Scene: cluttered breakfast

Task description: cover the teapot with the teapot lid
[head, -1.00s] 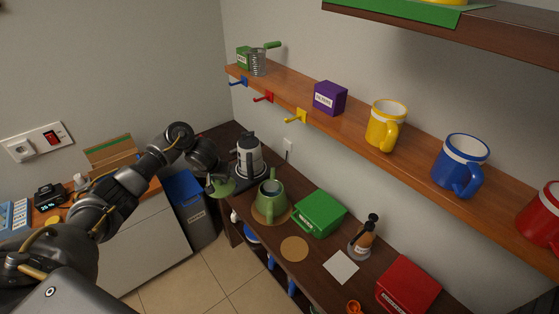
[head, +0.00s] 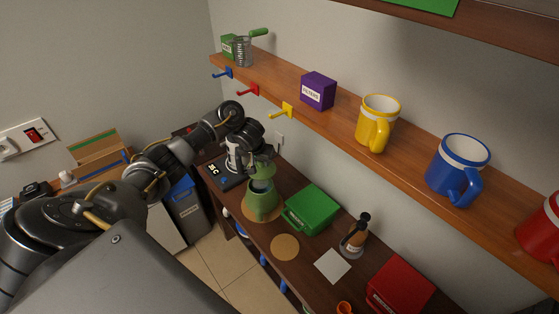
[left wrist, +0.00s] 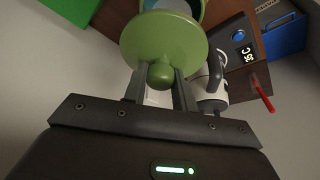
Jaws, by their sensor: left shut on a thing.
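The green teapot (head: 262,204) stands on a round cork mat (head: 247,213) on the dark counter, with its top open. My left gripper (head: 257,147) is above it, shut on the green teapot lid (head: 264,153). In the left wrist view the fingers of the gripper (left wrist: 160,82) hold the lid's round knob, and the lid's disc (left wrist: 163,38) lies beyond it. Part of the teapot (left wrist: 207,10) shows behind the lid, which hides much of the opening. The lid appears apart from the teapot and tilted in the head view. My right gripper is not in view.
A white kettle (head: 233,158) on a dark base stands close behind the gripper. A green box (head: 312,208) is right of the teapot. A bottle (head: 356,236), a white card (head: 332,265) and a red box (head: 400,287) stand farther right. A mug shelf (head: 340,117) runs above.

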